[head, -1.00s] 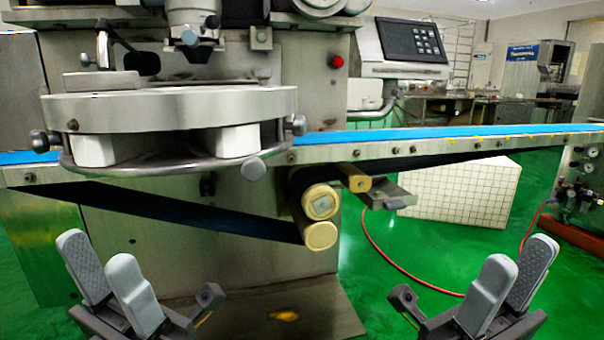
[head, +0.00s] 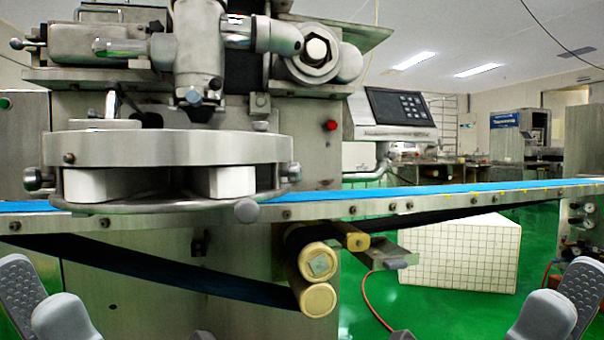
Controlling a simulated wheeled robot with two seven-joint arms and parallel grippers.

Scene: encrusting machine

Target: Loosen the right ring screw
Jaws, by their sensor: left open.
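The machine's large round metal ring (head: 165,149) is at the left in the head view, above the blue belt. A knob-headed screw (head: 291,172) sticks out at the ring's right side. A similar screw (head: 33,179) is at its left side, and a round knob (head: 247,211) hangs at the front right of the lower rim. My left gripper (head: 42,288) is at the bottom left corner, open and empty. My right gripper (head: 567,291) is at the bottom right corner, with its fingers apart and nothing between them. Both are well away from the ring and partly cut off.
The blue conveyor belt (head: 420,194) runs across to the right, with rollers (head: 318,262) below it. A control panel (head: 400,106) stands behind the belt. A white gridded box (head: 460,254) is on the green floor. Space in front of the machine is clear.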

